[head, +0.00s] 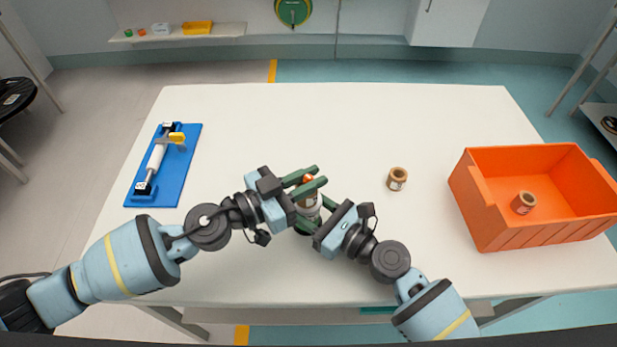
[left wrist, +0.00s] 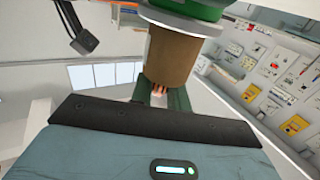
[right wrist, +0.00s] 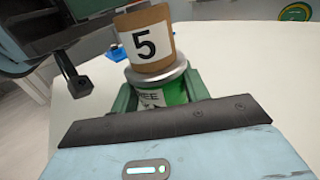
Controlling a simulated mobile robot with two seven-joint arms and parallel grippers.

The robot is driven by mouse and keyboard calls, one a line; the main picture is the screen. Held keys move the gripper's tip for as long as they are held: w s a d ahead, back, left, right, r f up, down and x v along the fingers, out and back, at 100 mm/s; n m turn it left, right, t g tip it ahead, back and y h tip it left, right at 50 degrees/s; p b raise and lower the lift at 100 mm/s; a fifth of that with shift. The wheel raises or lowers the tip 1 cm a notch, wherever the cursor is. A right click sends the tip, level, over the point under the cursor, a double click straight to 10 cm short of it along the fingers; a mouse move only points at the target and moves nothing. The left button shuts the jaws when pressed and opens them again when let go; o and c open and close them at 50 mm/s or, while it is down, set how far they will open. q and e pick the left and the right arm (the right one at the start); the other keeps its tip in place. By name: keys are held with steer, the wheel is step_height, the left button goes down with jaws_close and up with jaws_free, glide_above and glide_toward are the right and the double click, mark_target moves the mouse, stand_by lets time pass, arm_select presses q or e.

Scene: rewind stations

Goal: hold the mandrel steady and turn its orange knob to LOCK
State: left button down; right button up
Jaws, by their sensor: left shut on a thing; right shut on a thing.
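The mandrel (head: 309,207) stands upright near the front middle of the table, between my grippers. It carries a brown core with a "5" label (right wrist: 146,46), above a silver collar (right wrist: 157,76). Below the collar is a green and white band (right wrist: 165,95) with partly hidden lettering ending in "EE". My left gripper (head: 320,176) is shut on the orange knob (head: 308,178) at the top; little of the knob shows between its fingers in the left wrist view (left wrist: 160,90). My right gripper (head: 314,213) is shut on the mandrel's lower part, below the core. The knob's setting cannot be read.
A blue stand (head: 172,185) with a white roller and yellow lever lies at the left. A loose brown core (head: 397,179) stands right of the grippers. An orange crate (head: 510,236) at the right holds another core (head: 523,203). The table's back middle is clear.

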arm_select(q)
steer(key=shift+r+n+t, duration=0.2)
steer(key=shift+n+t, duration=0.2)
steer(key=shift+t, duration=0.2)
steer(key=shift+y, duration=0.3)
steer(key=shift+f+n+t+y, duration=0.15)
steer(key=shift+n+t+y, duration=0.15)
steer(key=c, duration=1.4)
jaws_free()
steer(key=shift+o, duration=0.2)
steer(key=shift+a, duration=0.1)
steer(key=v, duration=1.2)
